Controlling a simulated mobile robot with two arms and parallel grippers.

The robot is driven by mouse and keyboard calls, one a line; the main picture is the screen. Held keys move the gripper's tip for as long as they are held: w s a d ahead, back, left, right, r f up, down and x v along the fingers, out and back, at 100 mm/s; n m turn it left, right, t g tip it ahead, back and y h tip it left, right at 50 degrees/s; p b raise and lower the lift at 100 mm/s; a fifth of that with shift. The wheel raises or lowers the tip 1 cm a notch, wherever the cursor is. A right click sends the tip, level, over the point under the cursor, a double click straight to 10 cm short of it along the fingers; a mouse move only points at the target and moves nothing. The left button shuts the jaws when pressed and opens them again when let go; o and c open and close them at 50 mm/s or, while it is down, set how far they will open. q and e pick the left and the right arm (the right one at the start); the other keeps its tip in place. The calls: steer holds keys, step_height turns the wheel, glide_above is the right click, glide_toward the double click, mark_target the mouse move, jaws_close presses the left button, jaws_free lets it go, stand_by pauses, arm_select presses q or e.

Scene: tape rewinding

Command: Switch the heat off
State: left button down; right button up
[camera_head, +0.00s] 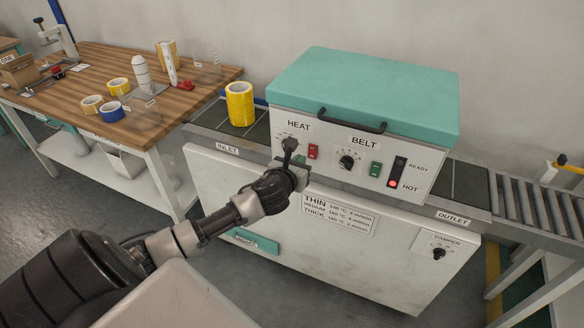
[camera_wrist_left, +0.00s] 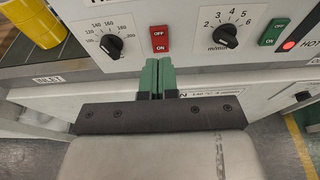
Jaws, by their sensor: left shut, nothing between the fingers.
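The heat switch (camera_head: 313,151) is a red rocker on the white front panel of the teal-lidded machine, right of the HEAT label. In the left wrist view the switch (camera_wrist_left: 160,39) shows OFF on top and ON below; I cannot tell which half is pressed. My left gripper (camera_head: 290,147) is at the panel, shut and empty. In the left wrist view its green fingertips (camera_wrist_left: 157,68) sit just below the switch; contact is unclear. My right gripper is out of view.
The belt dial (camera_head: 348,161) and green belt switch (camera_head: 375,169) are to the right. The HOT light (camera_head: 393,184) glows red. A yellow tape roll (camera_head: 240,104) stands on the inlet, left of the machine. A wooden table (camera_head: 190,103) holds several rolls.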

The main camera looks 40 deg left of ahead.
arm_select(q)
steer(key=shift+r+v, duration=0.2)
steer(key=shift+v, duration=0.7)
steer(key=shift+r+v, duration=0.2)
steer(key=shift+v, duration=0.7)
steer(key=shift+r+v, duration=0.25)
steer(key=shift+v, duration=0.7)
steer(key=shift+w+d, duration=0.1)
steer(key=shift+w, duration=0.1)
steer(key=shift+f, duration=0.1)
steer(key=s+f+n+g, duration=0.2)
steer(key=s+f+n, duration=0.25)
steer(key=f, duration=0.65)
steer(key=s+f+n+g, duration=0.35)
steer(key=f+n, duration=0.25)
steer(key=f, duration=0.4)
steer(key=s+f+n+g, duration=0.2)
steer(key=s+f+n, duration=0.25)
steer(key=f, duration=0.65)
steer(key=s+d+f+n+g+h, duration=0.1)
steer(key=s+d+f+n, duration=0.3)
steer(key=s, duration=0.6)
steer(key=s+d+f+n+g+h, duration=0.1)
steer(key=s+d+f+n+g, duration=0.2)
steer(key=s+f+n, duration=0.3)
steer(key=s+d+f+n+g+h, duration=0.1)
steer(key=s+d+f+n, duration=0.5)
steer(key=s, duration=1)
step_height(320, 180, down, 3)
steer(key=shift+g, duration=0.65)
